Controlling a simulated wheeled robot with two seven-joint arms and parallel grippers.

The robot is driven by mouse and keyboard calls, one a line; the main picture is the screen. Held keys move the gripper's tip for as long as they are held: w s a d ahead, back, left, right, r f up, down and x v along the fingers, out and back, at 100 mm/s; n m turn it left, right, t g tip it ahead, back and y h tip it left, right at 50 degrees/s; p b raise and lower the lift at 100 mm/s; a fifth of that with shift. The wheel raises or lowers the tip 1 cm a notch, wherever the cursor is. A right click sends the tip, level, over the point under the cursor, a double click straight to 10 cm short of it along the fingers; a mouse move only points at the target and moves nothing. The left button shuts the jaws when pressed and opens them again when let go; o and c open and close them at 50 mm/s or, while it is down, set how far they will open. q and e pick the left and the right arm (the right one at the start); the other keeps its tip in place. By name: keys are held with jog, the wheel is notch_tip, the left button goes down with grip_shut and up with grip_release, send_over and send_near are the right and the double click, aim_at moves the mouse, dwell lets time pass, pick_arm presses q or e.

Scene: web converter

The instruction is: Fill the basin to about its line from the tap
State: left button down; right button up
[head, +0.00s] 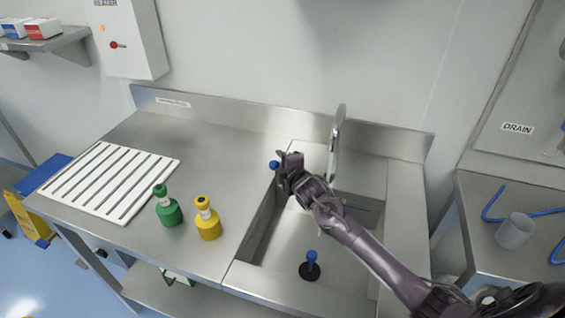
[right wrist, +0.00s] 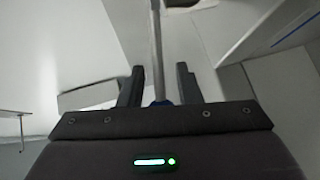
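The basin (head: 262,228) is a steel sink set into the counter, partly hidden by my right arm. I cannot make out a fill line or water. The tall grey tap (head: 337,130) stands at its back. A blue knob (head: 274,165) shows beside my right gripper (head: 287,162), near the basin's back left. In the right wrist view the fingers (right wrist: 160,85) are apart, with a bit of blue (right wrist: 160,102) and a pale rod (right wrist: 155,45) between them; contact is unclear. A black stopper with a blue handle (head: 310,268) is near the basin's front. My left gripper is not in view.
A green bottle (head: 168,210) and a yellow bottle (head: 207,222) stand on the counter left of the basin. A white slatted rack (head: 110,178) lies farther left. A grey cup (head: 515,232) and blue tubing (head: 535,214) are on the right counter, below a DRAIN label.

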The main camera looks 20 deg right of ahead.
jog(key=b+v, duration=0.1)
jog(key=v, duration=0.6)
jog(key=shift+s, duration=0.4)
jog(key=shift+r, duration=0.1)
